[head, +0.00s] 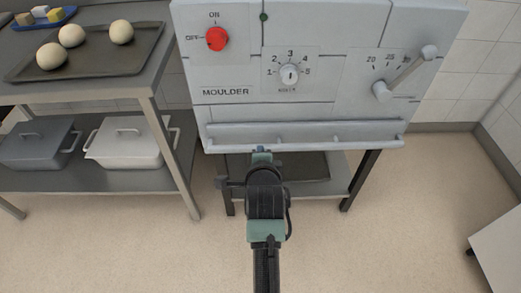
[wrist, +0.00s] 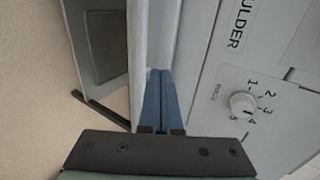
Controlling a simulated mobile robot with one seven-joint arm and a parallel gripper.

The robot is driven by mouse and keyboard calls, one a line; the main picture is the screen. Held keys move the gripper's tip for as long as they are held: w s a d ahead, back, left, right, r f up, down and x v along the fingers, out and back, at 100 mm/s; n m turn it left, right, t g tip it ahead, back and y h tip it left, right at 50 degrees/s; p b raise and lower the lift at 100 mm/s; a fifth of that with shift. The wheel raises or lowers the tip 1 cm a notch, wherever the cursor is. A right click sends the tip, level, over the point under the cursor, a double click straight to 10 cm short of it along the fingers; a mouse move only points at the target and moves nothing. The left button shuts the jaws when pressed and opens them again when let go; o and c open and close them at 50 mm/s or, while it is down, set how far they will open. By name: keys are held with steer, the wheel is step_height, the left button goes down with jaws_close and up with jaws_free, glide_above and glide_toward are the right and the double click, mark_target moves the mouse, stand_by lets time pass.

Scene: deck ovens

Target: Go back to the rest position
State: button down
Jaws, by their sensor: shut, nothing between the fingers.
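My gripper (wrist: 163,100) shows in the wrist view with its two blue fingers together and nothing between them. The fingers lie close in front of the ledge along the lower edge of the grey moulder (head: 305,112); I cannot tell whether they touch it. In the head view my arm reaches up the middle, and the fingertips are mostly hidden at its far end, just below the ledge. The moulder's front has a red knob (head: 217,39) by the OFF mark, a numbered dial (head: 290,75) and a lever (head: 405,75) on the right.
A steel table on the left holds a dark tray (head: 135,66) with three dough balls. On its lower shelf are a grey lidded tub (head: 38,145) and a white lidded tub (head: 125,145). A white surface (head: 503,240) stands at the right edge. The floor (head: 390,235) between is clear.

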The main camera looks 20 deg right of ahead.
steer(key=a+r+n+t, duration=0.3)
steer(key=r+n+t, duration=0.15)
steer(key=r, duration=1.15)
steer(key=a+r+n+t, duration=0.3)
steer(key=r+n, duration=0.2)
steer(key=r, duration=1.1)
steer(key=s+a+r+n+t+y, duration=0.1)
steer(key=s+a+r+n+t, duration=0.2)
steer(key=s+r, duration=0.4)
steer(key=s+a+r+n+t+y, duration=0.1)
steer(key=s+r+n+t, duration=0.3)
steer(key=r, duration=0.5)
steer(key=s+a+r+n+t+y, duration=0.1)
steer(key=s+a+r+n, duration=0.25)
steer(key=s+r, duration=0.45)
step_height(320, 180, up, 20)
steer(key=p, duration=2)
steer(key=shift+w+d+r+n+p, duration=0.2)
steer(key=shift+w+d+n+p, duration=0.1)
steer(key=shift+w+d, duration=0.1)
